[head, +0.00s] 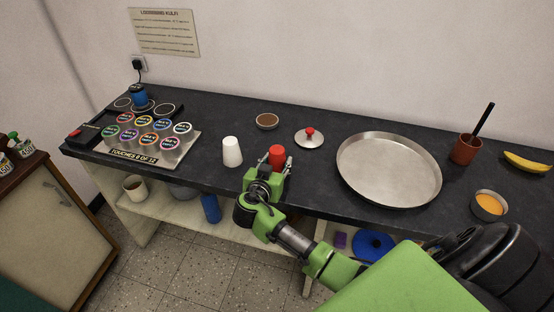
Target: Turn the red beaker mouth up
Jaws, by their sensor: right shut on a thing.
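The red beaker (277,154) is on the dark counter near its front edge, between the white cup and the pan. Its upper end looks plain red and I see no clear opening there; it is too small to be sure which way the mouth faces. My right gripper (273,168) is at the beaker from the front, its fingers shut on it. The gripper hides the beaker's lower part, so I cannot tell whether it touches the counter. My left gripper is not in view.
A white cup (232,151) stands close left of the beaker. A lid with a red knob (309,136) and a small brown-filled dish (266,121) lie behind. A wide steel pan (390,168) fills the right. A rack of labelled tumblers (150,138) is at left.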

